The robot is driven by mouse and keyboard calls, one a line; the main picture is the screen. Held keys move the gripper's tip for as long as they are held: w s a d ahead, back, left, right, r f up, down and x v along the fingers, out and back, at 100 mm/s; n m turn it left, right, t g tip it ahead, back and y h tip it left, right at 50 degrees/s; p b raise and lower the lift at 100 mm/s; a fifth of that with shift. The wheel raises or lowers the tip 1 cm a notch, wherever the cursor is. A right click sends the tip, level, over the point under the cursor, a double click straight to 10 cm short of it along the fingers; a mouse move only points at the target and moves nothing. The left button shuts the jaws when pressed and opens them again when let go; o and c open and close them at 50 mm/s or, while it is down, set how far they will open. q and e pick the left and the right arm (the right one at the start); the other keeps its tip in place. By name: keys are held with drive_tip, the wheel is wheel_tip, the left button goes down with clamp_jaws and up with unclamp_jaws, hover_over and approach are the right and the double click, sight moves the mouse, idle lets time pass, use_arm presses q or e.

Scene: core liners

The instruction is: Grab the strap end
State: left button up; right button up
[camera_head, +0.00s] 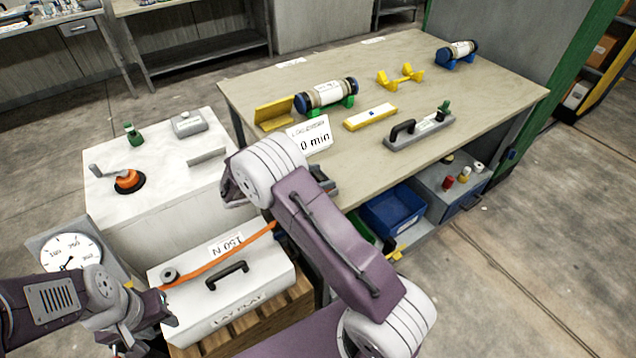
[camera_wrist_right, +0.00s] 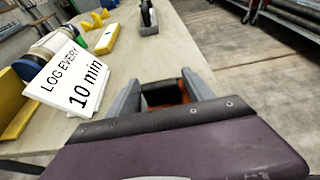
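The orange strap (camera_head: 220,262) runs across a white case (camera_head: 215,316) marked 150 N. Its left end is beside my left gripper (camera_head: 160,307), at the case's left end; whether that gripper grips it is unclear. The strap's right part goes out of sight behind my right arm. My right gripper (camera_wrist_right: 160,95) is mostly hidden by its own arm in the head view. In the right wrist view its grey fingers are apart, with a black and orange piece (camera_wrist_right: 165,92) between them. I cannot tell whether this piece is the strap end or whether the fingers touch it.
A "LOG EVERY 10 min" sign (camera_head: 309,135) stands near the table's (camera_head: 440,65) left edge, also in the right wrist view (camera_wrist_right: 72,80). Tubes, yellow holders and a black-handled tool (camera_head: 418,128) lie on the table. A white cabinet (camera_head: 165,165) and dial (camera_head: 70,250) are at left.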

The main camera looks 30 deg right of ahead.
sight(318, 175)
drive_tip(key=c, duration=1.1)
drive_tip(key=shift+r, duration=2.2)
drive_tip(key=s+d+r, duration=0.6)
drive_tip(key=s, duration=0.3)
drive_tip(key=shift+s+d+r+p, duration=0.25)
drive_tip(key=shift+s+p, duration=0.15)
drive_tip(key=shift+p, duration=0.05)
